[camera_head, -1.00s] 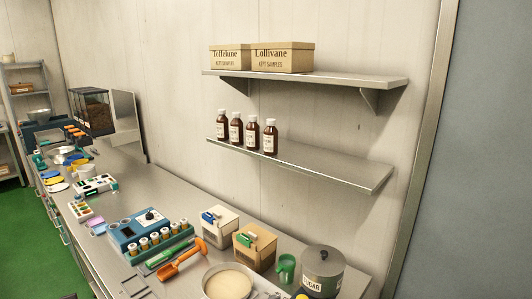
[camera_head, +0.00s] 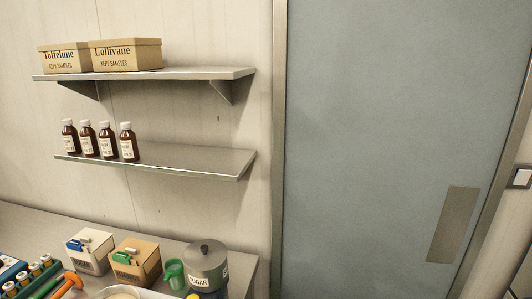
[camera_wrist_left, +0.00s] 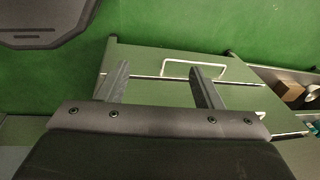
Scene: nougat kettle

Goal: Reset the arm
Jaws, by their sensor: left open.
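My left gripper (camera_wrist_left: 158,85) shows in the left wrist view, with its two fingers apart and nothing between them. Beyond the fingers are green drawer fronts (camera_wrist_left: 145,62) with a pale handle (camera_wrist_left: 195,66) and the green floor (camera_wrist_left: 160,20). The gripper touches none of these as far as I can tell. Neither of my arms shows in the head view, and my right gripper is in no view.
A metal counter (camera_head: 50,222) holds two small boxes (camera_head: 136,262), a green cup (camera_head: 174,275) and a sugar pot (camera_head: 207,268). Wall shelves (camera_head: 200,163) above carry brown bottles (camera_head: 128,143) and sample boxes (camera_head: 126,56). A grey door (camera_head: 380,120) stands at the right.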

